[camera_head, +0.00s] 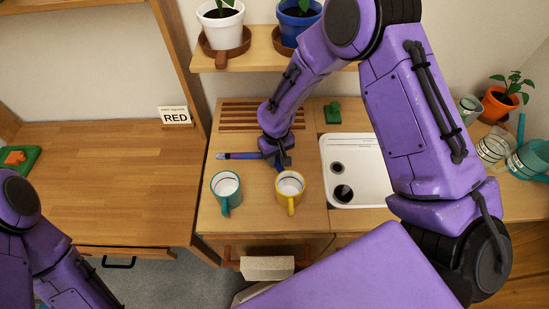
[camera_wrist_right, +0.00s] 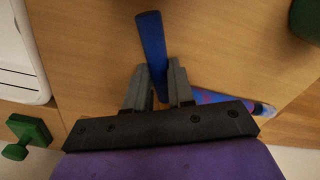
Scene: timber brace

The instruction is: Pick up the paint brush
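My right gripper (camera_head: 277,160) is low over the wooden counter, behind the two mugs. In the right wrist view its two fingers (camera_wrist_right: 158,85) sit close against both sides of a plain blue handle (camera_wrist_right: 151,40), which looks like the paint brush. Its far end is hidden by the gripper, and I cannot tell if it is clear of the counter. A separate blue and pink slim tube (camera_wrist_right: 225,101) lies behind the gripper; it shows left of the gripper in the head view (camera_head: 240,156). My left arm shows at the lower left, its gripper out of view.
A teal mug (camera_head: 226,190) and a yellow mug (camera_head: 290,190) stand just in front of the right gripper. A white sink (camera_head: 370,150) is to the right. A slatted wooden rack (camera_head: 240,116) and a green object (camera_head: 333,112) lie behind. The left desk (camera_head: 90,165) is mostly clear.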

